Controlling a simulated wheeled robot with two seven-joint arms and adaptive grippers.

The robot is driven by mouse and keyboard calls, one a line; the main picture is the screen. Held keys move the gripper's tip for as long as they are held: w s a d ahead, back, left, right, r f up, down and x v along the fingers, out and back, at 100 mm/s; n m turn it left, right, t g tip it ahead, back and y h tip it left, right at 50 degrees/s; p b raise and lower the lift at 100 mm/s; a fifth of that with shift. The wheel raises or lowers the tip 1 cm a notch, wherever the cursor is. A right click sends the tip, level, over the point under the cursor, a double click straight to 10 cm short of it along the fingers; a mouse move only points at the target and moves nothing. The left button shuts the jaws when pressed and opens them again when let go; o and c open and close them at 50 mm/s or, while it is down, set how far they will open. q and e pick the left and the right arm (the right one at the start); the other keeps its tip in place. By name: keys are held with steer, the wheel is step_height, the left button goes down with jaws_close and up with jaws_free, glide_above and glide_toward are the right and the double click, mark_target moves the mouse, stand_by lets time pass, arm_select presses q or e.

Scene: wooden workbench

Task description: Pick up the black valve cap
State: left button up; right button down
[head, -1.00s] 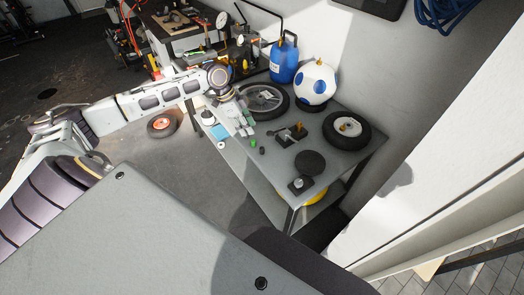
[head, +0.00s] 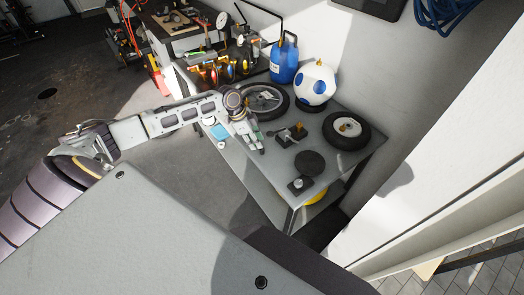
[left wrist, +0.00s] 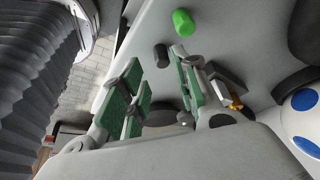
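The black valve cap (left wrist: 161,55) is a small dark cylinder on the grey tabletop (left wrist: 225,40), seen in the left wrist view. It appears between the fingertips of my left gripper (left wrist: 156,66), near the right finger. I cannot tell whether they touch. A green valve cap (left wrist: 183,21) lies just beyond it. In the head view my left gripper (head: 256,146) reaches low over the left front part of the table and hides both caps. Its green-padded fingers are spread apart with nothing held. My right gripper is not in view.
On the table (head: 265,175) stand a spoked wheel (head: 268,98), a tyre (head: 346,131), a black clamp-like tool (head: 292,135), a black disc (head: 310,162), a blue jug (head: 285,60) and a white ball-shaped container (head: 316,83). A wall bounds the right side.

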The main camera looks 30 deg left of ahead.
mark_target(262, 151)
arm_select(q)
steer(key=shift+f, duration=0.1)
stand_by(0.3)
steer(key=shift+p+x, duration=0.35)
steer(key=shift+x, duration=2.3)
steer(key=shift+w, duration=0.1)
steer(key=c, duration=0.5)
